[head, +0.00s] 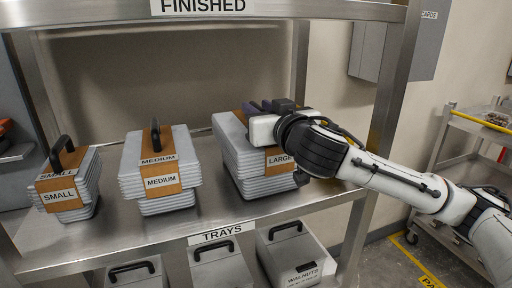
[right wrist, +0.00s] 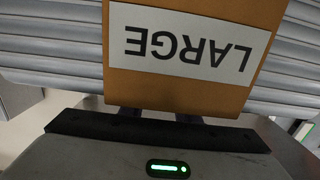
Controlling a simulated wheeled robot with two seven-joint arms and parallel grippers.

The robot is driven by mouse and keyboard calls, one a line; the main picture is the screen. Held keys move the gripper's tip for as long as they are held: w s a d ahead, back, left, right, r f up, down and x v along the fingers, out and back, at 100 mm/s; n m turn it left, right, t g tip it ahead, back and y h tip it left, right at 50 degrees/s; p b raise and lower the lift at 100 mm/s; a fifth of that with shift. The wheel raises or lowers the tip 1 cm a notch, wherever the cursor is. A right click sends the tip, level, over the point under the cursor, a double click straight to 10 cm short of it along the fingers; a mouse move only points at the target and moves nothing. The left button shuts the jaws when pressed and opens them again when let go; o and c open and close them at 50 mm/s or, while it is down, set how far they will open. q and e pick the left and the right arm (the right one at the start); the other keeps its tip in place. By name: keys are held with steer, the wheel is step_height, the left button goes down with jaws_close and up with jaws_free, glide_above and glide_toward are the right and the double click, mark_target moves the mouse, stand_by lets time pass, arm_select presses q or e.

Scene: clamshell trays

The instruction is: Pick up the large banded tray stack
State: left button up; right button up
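The large banded tray stack (head: 236,150) stands on the metal shelf, with grey ribbed trays and an orange band. Its LARGE label (head: 279,160) faces front and shows upside down in the right wrist view (right wrist: 188,46). My right gripper (head: 259,106) is at the top of this stack, reaching in from the right. Its dark fingertips are at the top of the band, where the handle is hidden or cannot be told from them. Two finger parts show apart below the band in the right wrist view, their tips hidden. My left gripper is not in view.
The medium stack (head: 129,180) and small stack (head: 84,191) stand to the left on the same shelf (head: 215,220). The FINISHED shelf (head: 290,10) is overhead. A metal post (head: 390,110) stands close behind my right arm.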

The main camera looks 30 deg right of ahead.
jaws_close()
stand_by(1.1)
steer(key=shift+r, duration=0.2)
